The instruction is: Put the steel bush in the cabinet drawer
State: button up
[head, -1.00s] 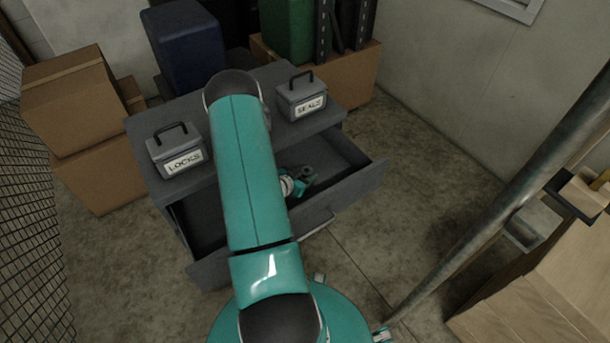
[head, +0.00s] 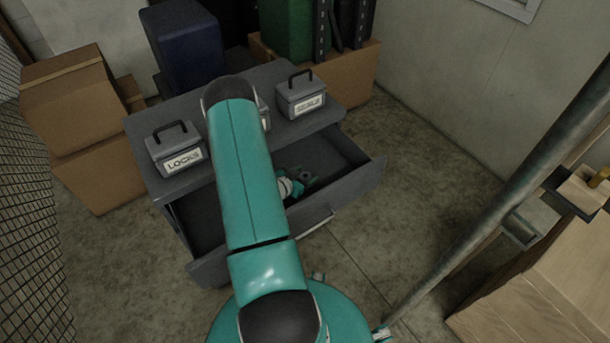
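The grey cabinet (head: 225,107) stands ahead with its drawer (head: 345,196) pulled open. My gripper (head: 305,179) is small and dark at the end of my teal arm, inside or just over the right part of the open drawer. A small dark grey round shape shows at its fingers. I cannot tell whether this is the steel bush or part of the gripper, nor whether the fingers are open. No steel bush can be clearly made out elsewhere. My arm covers the middle of the cabinet and part of the drawer.
A box labelled LOCKS (head: 177,152) and another grey handled box (head: 301,97) stand on the cabinet top. A third is mostly hidden behind my arm. Cardboard boxes (head: 75,105) are at left. A slanted metal pole (head: 480,235) and wooden crate (head: 545,285) are at right.

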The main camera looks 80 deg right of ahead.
jog(key=shift+s+a+f, duration=0.1)
jog(key=shift+s, duration=0.05)
jog(key=shift+r, duration=0.25)
jog(key=v, duration=1.2)
jog(key=shift+r, duration=0.4)
